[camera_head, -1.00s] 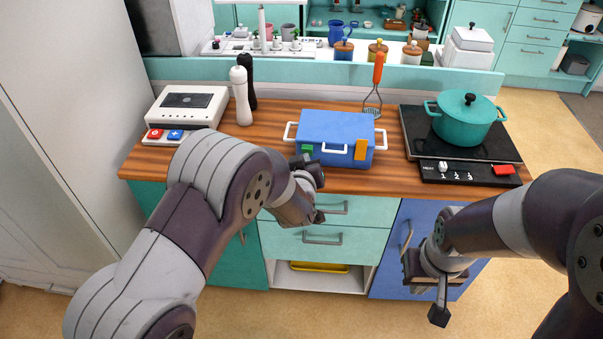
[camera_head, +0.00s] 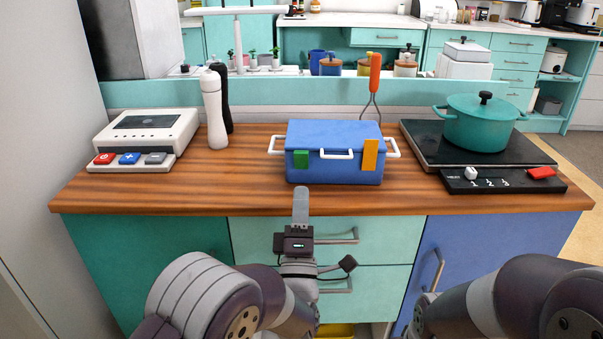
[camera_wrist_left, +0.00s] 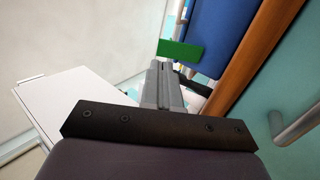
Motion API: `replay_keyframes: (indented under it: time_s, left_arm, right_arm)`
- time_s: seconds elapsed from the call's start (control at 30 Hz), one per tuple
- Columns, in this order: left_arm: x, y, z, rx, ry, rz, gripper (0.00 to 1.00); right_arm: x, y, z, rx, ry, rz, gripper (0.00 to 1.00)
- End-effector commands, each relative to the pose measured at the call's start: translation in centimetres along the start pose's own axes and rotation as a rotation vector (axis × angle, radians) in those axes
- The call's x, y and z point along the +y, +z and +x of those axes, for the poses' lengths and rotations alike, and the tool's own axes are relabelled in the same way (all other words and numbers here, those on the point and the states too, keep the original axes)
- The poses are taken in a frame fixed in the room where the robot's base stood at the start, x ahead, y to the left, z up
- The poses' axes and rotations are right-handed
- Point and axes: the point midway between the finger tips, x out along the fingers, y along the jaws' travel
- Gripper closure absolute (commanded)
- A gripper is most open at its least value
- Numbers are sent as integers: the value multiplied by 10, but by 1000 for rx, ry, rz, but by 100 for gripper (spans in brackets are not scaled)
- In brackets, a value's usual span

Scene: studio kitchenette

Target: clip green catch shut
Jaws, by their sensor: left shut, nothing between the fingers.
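A blue box (camera_head: 334,173) with a blue lid and white handles stands on the wooden counter. The green catch (camera_head: 301,159) is at the left of its front, and an orange catch (camera_head: 370,155) is at the right. In the left wrist view the green catch (camera_wrist_left: 181,52) seems to jut out from the blue box (camera_wrist_left: 222,32); whether it is clipped is unclear. My left gripper (camera_head: 301,192) is shut and empty, in front of the counter edge, below and short of the green catch. Its closed fingers (camera_wrist_left: 163,86) point towards the catch. My right gripper is out of view.
A white device (camera_head: 147,137) with buttons and two mills, one white (camera_head: 213,112), stand left. A teal pot (camera_head: 480,122) on a black hob (camera_head: 425,142) stands right. A red-handled masher (camera_head: 375,75) is behind the box. The counter before the box is clear.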

Motion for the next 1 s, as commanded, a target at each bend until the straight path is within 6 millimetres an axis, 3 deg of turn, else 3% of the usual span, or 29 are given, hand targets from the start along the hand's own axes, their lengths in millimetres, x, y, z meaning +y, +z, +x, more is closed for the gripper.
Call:
replay_keyframes:
  time_s: [0.2, 0.4, 1.0]
  left_arm:
    - [-1, 0, 42, 1, 3, 0, 100]
    - [-1, 0, 63, 0, 0, 1, 100]
    - [4, 0, 71, -1, -31, 1, 100]
  right_arm:
    - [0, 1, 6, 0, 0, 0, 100]
    - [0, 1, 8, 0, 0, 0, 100]
    - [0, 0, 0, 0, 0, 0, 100]
